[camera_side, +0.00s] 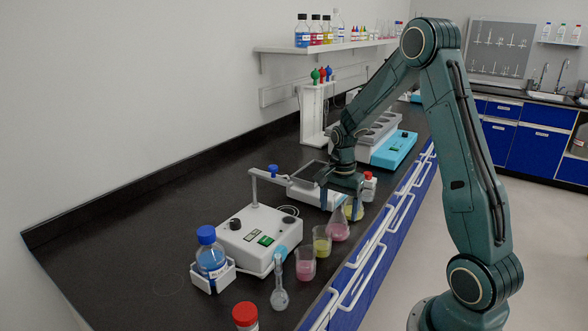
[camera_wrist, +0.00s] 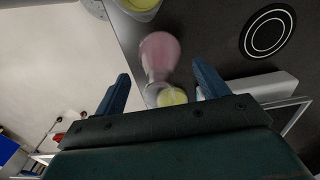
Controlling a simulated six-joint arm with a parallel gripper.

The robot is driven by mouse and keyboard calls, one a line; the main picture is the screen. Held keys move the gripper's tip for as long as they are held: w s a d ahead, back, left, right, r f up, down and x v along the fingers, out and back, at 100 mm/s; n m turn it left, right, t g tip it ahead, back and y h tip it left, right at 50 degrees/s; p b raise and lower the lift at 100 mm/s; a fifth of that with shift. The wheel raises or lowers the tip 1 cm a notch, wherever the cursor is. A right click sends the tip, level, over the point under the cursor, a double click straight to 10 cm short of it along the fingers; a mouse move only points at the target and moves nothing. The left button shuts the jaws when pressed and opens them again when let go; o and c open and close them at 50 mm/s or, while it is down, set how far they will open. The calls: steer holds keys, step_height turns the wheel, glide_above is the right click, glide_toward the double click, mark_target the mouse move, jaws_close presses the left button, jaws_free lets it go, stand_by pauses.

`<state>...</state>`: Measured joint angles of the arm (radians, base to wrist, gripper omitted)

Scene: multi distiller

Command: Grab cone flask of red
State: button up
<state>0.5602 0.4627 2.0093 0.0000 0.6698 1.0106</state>
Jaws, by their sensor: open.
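The cone flask with pink-red liquid (camera_side: 338,229) stands upright near the front edge of the black bench. In the wrist view the pink flask (camera_wrist: 159,47) lies ahead of the gap between the fingers, its narrow neck toward my gripper. My gripper (camera_side: 342,200) is above and just behind it in the side view, with its jaws apart. The wrist view shows both blue fingers of my gripper (camera_wrist: 160,70) spread and nothing clamped between them. A flask with yellow liquid (camera_side: 353,211) stands close behind the pink one; its yellow (camera_wrist: 172,97) also shows between the fingers.
A yellow beaker (camera_side: 322,245), a pink beaker (camera_side: 305,268) and a clear volumetric flask (camera_side: 279,290) stand in front along the bench edge. A white stirrer device (camera_side: 245,240) is to the left. A red-capped bottle (camera_side: 369,184) stands behind my gripper.

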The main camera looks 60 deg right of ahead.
steer(key=shift+f, duration=1.35)
steer(key=c, duration=1.1)
